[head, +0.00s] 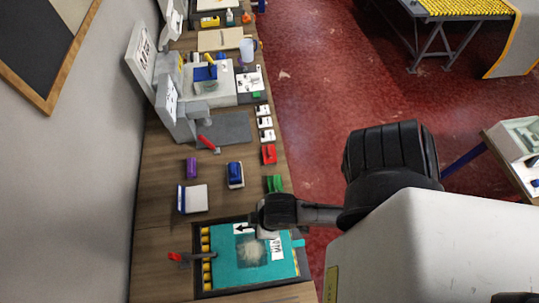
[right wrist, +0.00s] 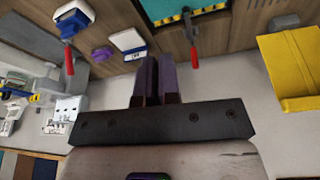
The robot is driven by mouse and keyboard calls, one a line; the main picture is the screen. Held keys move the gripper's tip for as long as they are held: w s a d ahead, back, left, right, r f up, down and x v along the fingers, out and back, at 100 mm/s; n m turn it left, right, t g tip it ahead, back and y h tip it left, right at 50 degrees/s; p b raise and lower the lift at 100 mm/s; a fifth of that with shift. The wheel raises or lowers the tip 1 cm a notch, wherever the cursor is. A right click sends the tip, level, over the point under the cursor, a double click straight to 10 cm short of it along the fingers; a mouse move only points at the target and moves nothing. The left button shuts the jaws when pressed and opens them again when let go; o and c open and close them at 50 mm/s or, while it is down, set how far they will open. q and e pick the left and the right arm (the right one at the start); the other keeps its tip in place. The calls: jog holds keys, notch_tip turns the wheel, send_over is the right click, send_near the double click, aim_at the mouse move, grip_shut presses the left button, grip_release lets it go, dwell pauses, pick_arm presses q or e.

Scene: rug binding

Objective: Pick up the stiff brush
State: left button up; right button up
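No brush with clear bristles shows, so I cannot tell for sure which thing is the stiff brush. Small brush-like blocks lie on the wooden bench in the head view: a purple one (head: 191,167), a blue one with a pale base (head: 235,175) and a green one (head: 274,184). The purple block (right wrist: 103,53) and the blue one (right wrist: 75,17) also show in the right wrist view, apart from my right gripper (right wrist: 153,62). Its two dark fingers are close together with nothing visible between them. In the head view its fingertips are hidden. My left gripper is not in view.
A teal mat (head: 225,270) in a dark tray lies at the near bench end, with a red-handled clamp (head: 180,257) beside it. A white box (head: 193,199) sits behind. A grey machine (head: 185,105) stands farther back. A wall (head: 70,190) bounds the left.

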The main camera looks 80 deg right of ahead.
jog(key=o, duration=1.7)
jog(key=shift+w, duration=0.1)
